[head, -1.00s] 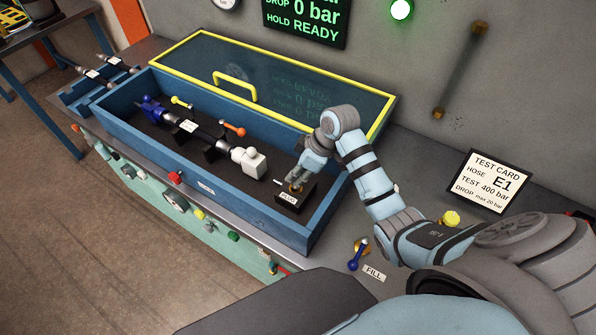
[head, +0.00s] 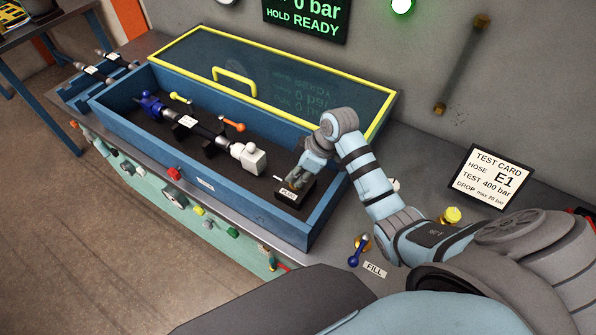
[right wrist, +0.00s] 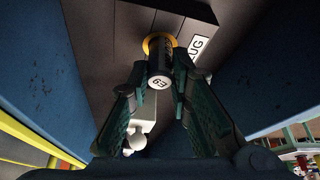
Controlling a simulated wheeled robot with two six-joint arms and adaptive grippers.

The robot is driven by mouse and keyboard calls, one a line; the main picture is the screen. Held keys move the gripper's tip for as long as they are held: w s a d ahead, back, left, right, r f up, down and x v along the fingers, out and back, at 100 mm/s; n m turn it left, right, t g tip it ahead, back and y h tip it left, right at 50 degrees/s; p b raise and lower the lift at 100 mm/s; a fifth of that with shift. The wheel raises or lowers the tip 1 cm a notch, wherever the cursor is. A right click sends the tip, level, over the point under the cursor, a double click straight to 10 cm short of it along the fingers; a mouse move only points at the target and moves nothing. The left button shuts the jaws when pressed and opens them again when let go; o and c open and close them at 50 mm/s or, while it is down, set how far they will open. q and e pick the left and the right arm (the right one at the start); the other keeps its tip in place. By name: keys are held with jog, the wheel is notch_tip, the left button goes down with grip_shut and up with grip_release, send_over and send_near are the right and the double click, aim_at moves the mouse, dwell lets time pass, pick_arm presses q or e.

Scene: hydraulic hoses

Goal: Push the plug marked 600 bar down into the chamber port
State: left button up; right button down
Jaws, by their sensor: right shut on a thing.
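In the head view my right gripper (head: 296,180) points down at the black block labelled PLUG (head: 291,197), inside the right end of the blue chamber. In the right wrist view my right gripper (right wrist: 161,88) is shut on a dark cylindrical plug (right wrist: 159,72). Its pale end face carries a small dark mark that I cannot read as 600 bar. The plug's far end is at the brass-coloured port ring (right wrist: 158,42) on the block. How deep it sits is hidden. My left gripper is not in view.
The chamber's blue walls (head: 175,162) surround a hose assembly with a white end block (head: 249,159). The yellow-framed lid (head: 300,103) stands open behind. The FILL lever (head: 356,254) and a yellow knob (head: 450,215) are on the bench at right.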

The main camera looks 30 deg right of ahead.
jog(key=shift+f+b, duration=0.3)
jog(key=shift+f, duration=0.5)
jog(key=c, duration=1.4)
grip_release()
jog(key=v, duration=1.2)
